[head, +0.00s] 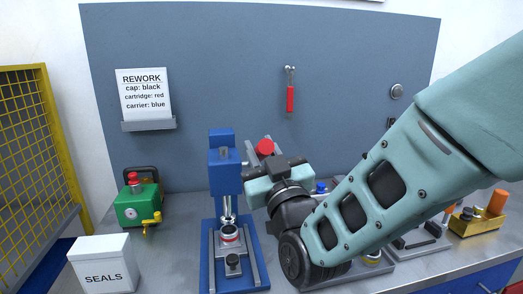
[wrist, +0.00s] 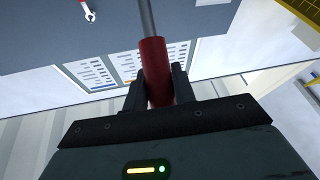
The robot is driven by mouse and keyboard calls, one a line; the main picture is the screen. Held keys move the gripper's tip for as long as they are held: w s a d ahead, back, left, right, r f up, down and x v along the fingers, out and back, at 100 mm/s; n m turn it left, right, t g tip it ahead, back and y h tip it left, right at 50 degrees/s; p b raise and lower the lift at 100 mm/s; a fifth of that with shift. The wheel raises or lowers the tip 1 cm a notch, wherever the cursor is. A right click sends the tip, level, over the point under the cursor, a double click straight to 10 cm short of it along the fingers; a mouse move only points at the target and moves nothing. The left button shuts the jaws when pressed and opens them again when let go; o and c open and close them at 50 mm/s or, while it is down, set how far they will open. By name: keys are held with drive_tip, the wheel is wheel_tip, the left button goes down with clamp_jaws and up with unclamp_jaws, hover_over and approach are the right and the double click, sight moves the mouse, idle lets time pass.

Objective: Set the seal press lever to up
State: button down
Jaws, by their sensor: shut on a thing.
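The blue seal press (head: 224,172) stands on the bench left of my gripper. Its lever ends in a red grip (head: 264,147), whose rounded end shows just above my gripper (head: 272,160). In the wrist view, the red lever grip (wrist: 154,62) with its grey rod (wrist: 147,18) lies between the two dark fingers of my gripper (wrist: 158,88), which are shut on it. My gripper and arm hide part of the lever in the head view, so its exact angle is hard to tell. A small round part (head: 230,236) sits under the press ram.
A green device (head: 140,210) and a white SEALS box (head: 102,262) stand left of the press. A grey backboard holds the REWORK card (head: 144,95) and a red-handled wrench (head: 290,98). Fixtures and a yellow tray (head: 475,226) are at the right, partly behind my arm.

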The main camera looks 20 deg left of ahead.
drive_tip(key=shift+w+a+r+g+p, duration=0.15)
drive_tip(key=shift+w+r+g+p, duration=0.15)
drive_tip(key=shift+r+p, duration=0.35)
drive_tip(key=w+a+r+g+h+p, duration=0.1)
drive_tip(key=p, duration=0.1)
drive_tip(key=w+a+r+g+h+p, duration=0.1)
drive_tip(key=w+r+p, duration=0.1)
drive_tip(key=p, duration=0.1)
drive_tip(key=w+r+m+g+h+p, duration=0.1)
drive_tip(key=r+p, duration=0.1)
drive_tip(key=shift+w+a+p, duration=0.2)
drive_tip(key=shift+a+p, duration=0.1)
drive_tip(key=shift+a, duration=0.1)
drive_tip(key=shift+w+a+r+g+h+p, duration=0.25)
drive_tip(key=shift+w+a+g+h+p, duration=0.2)
drive_tip(key=shift+w+p, duration=0.3)
drive_tip(key=shift+d, duration=0.1)
drive_tip(key=c, duration=1.1)
unclamp_jaws()
drive_tip(key=shift+c, duration=0.2)
drive_tip(key=shift+s, duration=0.1)
drive_tip(key=b+v, duration=0.5)
drive_tip(key=v, duration=1.2)
